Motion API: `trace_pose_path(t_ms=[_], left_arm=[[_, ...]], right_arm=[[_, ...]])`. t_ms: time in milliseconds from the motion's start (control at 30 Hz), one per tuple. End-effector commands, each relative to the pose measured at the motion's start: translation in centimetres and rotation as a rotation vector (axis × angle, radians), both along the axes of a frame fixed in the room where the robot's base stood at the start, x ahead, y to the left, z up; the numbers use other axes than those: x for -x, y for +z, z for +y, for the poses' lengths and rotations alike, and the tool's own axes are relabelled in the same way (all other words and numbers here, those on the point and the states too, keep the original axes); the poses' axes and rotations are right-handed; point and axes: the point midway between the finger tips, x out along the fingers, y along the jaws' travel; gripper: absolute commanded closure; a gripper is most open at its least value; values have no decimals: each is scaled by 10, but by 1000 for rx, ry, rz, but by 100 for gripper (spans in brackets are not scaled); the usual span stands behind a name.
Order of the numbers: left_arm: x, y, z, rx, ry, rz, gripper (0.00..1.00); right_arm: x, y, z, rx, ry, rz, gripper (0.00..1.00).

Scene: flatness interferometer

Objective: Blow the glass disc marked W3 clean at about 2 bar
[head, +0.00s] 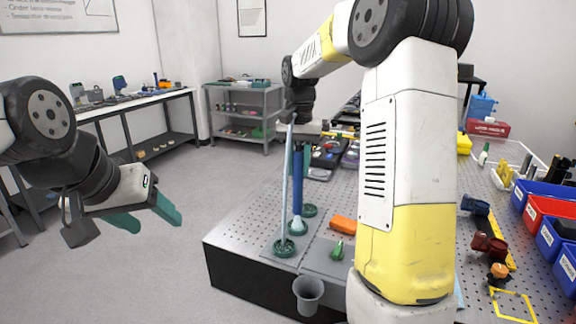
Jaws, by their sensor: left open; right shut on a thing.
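My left gripper (150,222) is open and empty over the floor at the left, its teal fingers apart. My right gripper (300,135) is shut above the perforated bench, partly hidden by its arm. It seems to hold a long blue thing (297,185) that hangs down to a pale, flared lower end. A thin pale rod (286,190) runs down beside it to a round green holder (284,248). Another green holder (310,210) is just behind. I can make out no glass disc and no W3 mark. No pressure reading is visible.
The perforated bench top (232,222) carries an orange block (342,224), a small green piece (337,250) and a grey cup (308,290) at its front edge. Blue and red bins (545,212) line the right. My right arm hides the middle. The floor at left is clear.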

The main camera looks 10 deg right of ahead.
Motion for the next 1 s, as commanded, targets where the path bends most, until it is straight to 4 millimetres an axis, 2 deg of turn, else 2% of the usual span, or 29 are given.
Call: trace_pose_path(t_ms=[600, 1000], left_arm=[[0, 0, 0, 0, 0, 0, 41], [0, 0, 0, 0, 0, 0, 41]], right_arm=[[16, 1, -3, 0, 0, 0, 100], [17, 0, -3, 0, 0, 0, 100]])
